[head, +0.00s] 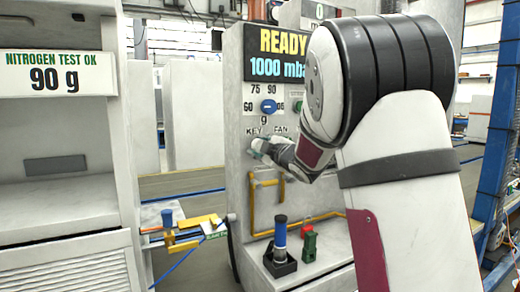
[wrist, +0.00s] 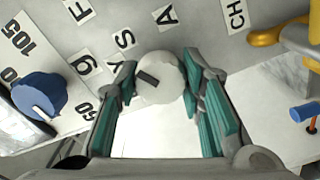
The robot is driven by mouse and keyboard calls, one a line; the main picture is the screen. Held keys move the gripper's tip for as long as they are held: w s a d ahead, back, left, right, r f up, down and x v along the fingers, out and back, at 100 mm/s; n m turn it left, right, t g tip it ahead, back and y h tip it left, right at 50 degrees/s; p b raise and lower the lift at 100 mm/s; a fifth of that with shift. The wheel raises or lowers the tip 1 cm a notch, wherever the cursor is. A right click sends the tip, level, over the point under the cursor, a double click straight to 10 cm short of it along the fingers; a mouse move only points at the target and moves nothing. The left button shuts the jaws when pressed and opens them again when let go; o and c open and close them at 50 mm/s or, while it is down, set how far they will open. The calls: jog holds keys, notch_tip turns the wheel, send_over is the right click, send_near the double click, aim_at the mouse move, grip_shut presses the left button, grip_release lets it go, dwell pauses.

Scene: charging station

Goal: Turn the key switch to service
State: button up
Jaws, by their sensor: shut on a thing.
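The key switch (wrist: 165,90) is a round pale knob with a dark slot-like mark, seen in the wrist view below the letters S and A. Its mark slants toward the left side, roughly toward the S and the Y of the KEY label (head: 257,131). My gripper (wrist: 158,77) has one teal-padded finger on each side of the knob and is shut on it. In the head view my gripper (head: 266,148) is at the panel just under the KEY label and hides the switch.
A blue selector knob (head: 268,106) sits above the KEY label; it also shows in the wrist view (wrist: 40,97). A display (head: 280,56) reads READY. Yellow pipe (head: 251,205) runs below my gripper. A blue-topped cylinder (head: 280,235) and a green-and-red part (head: 309,245) stand on the ledge.

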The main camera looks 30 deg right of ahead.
jog(key=shift+a, duration=0.1)
jog(key=o, duration=1.1)
jog(key=shift+o, duration=0.2)
jog(key=shift+f, duration=0.15)
jog(key=s, duration=1.2)
jog(key=shift+r, duration=0.3)
jog(key=shift+s, duration=0.1)
